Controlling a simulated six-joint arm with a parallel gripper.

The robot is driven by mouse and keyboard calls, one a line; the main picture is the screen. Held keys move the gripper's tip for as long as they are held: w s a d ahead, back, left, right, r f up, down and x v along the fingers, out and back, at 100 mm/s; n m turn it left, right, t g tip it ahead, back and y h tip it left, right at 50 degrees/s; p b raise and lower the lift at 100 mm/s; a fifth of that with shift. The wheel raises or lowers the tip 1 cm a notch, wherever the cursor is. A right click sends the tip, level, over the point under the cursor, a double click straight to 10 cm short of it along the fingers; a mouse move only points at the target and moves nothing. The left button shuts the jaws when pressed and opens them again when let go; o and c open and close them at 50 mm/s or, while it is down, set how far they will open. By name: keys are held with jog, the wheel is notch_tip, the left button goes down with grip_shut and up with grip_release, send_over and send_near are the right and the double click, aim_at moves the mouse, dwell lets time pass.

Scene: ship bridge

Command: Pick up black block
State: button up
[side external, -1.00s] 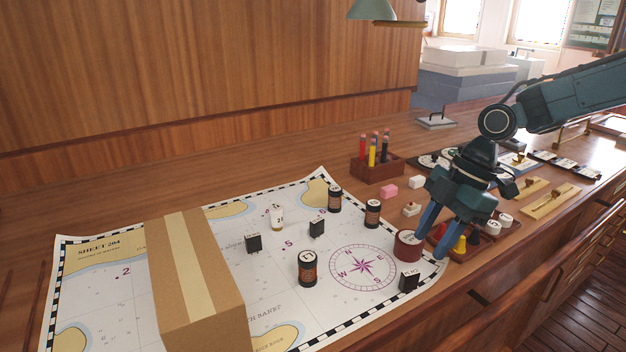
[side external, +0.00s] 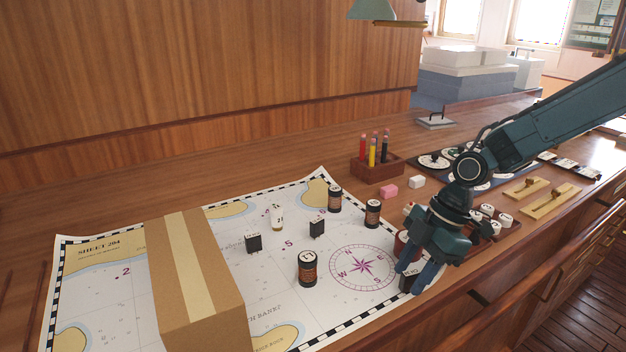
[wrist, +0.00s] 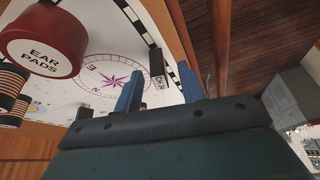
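A black block (side external: 407,280) with a white lettered top stands on the chart near its right edge, partly hidden by my gripper. In the wrist view the block (wrist: 158,68) shows between my two blue fingertips, with gaps at both sides. My gripper (side external: 415,280) is low over the chart, pointing down, open with nothing held. My gripper's fingers also show in the wrist view (wrist: 160,75). Two similar black blocks stand farther left on the chart, one at the middle (side external: 316,228) and one nearer the carton (side external: 253,244).
A red "EAR PADS" tin (wrist: 42,42) stands close beside my gripper. Dark banded canisters (side external: 307,269) stand on the chart (side external: 215,340). A large cardboard box (side external: 222,300) lies at left. A pencil holder (side external: 378,172) and small pink and white blocks are behind.

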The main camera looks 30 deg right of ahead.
jog(key=shift+x, duration=1.2)
grip_shut()
